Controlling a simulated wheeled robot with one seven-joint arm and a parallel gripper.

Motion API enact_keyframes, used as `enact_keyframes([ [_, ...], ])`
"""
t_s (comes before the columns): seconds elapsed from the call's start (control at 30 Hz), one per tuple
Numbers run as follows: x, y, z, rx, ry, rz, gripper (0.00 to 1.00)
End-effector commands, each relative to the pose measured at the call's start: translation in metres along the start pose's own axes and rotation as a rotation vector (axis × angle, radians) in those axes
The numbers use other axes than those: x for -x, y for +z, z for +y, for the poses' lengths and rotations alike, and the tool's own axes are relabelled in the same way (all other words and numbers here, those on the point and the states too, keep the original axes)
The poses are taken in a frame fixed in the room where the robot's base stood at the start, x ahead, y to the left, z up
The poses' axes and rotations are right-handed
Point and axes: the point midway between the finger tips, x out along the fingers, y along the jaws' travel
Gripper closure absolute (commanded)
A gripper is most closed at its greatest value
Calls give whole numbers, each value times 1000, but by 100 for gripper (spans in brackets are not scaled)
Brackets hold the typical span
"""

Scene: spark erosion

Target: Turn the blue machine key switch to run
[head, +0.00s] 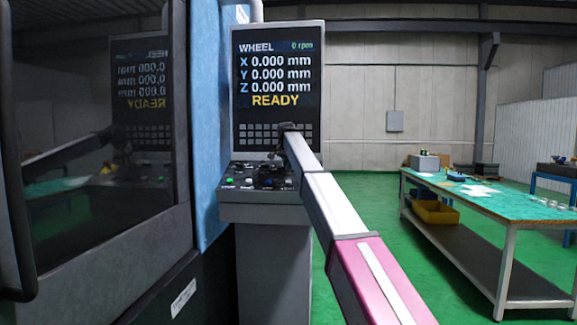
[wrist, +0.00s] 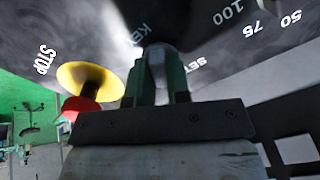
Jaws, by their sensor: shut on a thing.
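The blue machine (head: 208,130) stands at the left, with a grey control console (head: 262,205) on its right side. My gripper (head: 277,155) is small and dark over the console's button panel in the head view. In the wrist view my gripper (wrist: 158,62) is shut on a dark, blurred knob, the key switch (wrist: 163,22). The fingers cover part of it, and its pointing direction cannot be told.
A red stop button (wrist: 80,106) with a yellow collar (wrist: 92,78) is close left of the fingers. Dial numbers lie at right. A screen (head: 275,80) above the panel reads READY. A green-topped workbench (head: 520,205) stands right; green floor between is clear.

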Motion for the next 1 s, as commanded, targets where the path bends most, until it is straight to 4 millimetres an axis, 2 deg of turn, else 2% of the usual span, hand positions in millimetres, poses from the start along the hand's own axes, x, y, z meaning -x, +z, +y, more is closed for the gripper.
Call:
enact_keyframes([
  [0.43,1,0,0,-14,-1,0,100],
  [0.47,1,0,0,-14,-1,0,80],
  [0.53,0,0,0,-14,-1,0,57],
  [0.83,1,0,0,-12,0,0,57],
  [1.0,8,0,0,-12,-1,1,57],
])
